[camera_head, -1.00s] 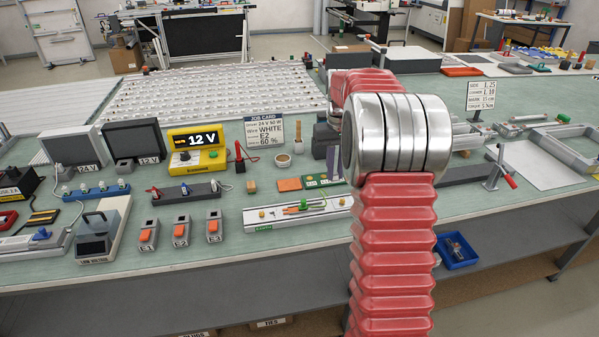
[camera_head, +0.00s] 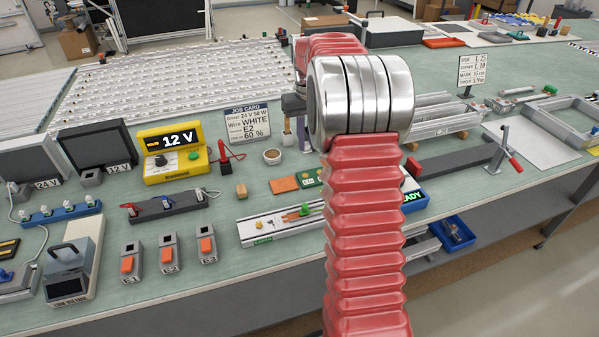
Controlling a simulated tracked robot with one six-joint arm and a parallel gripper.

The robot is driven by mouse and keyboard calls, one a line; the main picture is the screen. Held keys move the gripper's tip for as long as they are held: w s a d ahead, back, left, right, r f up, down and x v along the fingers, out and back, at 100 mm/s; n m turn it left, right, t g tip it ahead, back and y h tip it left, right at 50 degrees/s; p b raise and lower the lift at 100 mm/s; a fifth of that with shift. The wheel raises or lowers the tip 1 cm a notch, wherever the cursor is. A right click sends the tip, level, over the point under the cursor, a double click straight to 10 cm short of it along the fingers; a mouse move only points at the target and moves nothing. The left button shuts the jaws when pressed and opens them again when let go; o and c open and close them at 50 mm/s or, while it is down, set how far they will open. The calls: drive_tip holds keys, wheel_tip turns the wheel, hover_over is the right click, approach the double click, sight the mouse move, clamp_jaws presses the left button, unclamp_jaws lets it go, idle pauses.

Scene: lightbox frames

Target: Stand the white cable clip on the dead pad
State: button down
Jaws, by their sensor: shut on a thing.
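My red ribbed arm with its bright metal joint (camera_head: 361,95) rises through the middle of the view. My gripper's fingers are hidden behind it, so what they hold does not show. I cannot make out a white cable clip anywhere. No pad is marked as dead. A flat orange-brown pad (camera_head: 284,185) lies beside a small green board (camera_head: 308,177) on the bench, just left of my arm. A pale tray (camera_head: 280,224) with a green and orange part on it lies in front of them, partly hidden by my arm.
A job card (camera_head: 247,123) stands near a yellow 12 V unit (camera_head: 172,150). Grey switch boxes with orange switches (camera_head: 167,254) stand near the front edge. A blue bin (camera_head: 452,235) sits at the lower right.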

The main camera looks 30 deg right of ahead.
sight(306, 149)
drive_tip(key=shift+a+f, duration=0.1)
drive_tip(key=shift+f, duration=2.35)
drive_tip(key=shift+f, duration=0.1)
drive_tip(key=shift+f, duration=2.45)
drive_tip(key=c, duration=1.7)
unclamp_jaws()
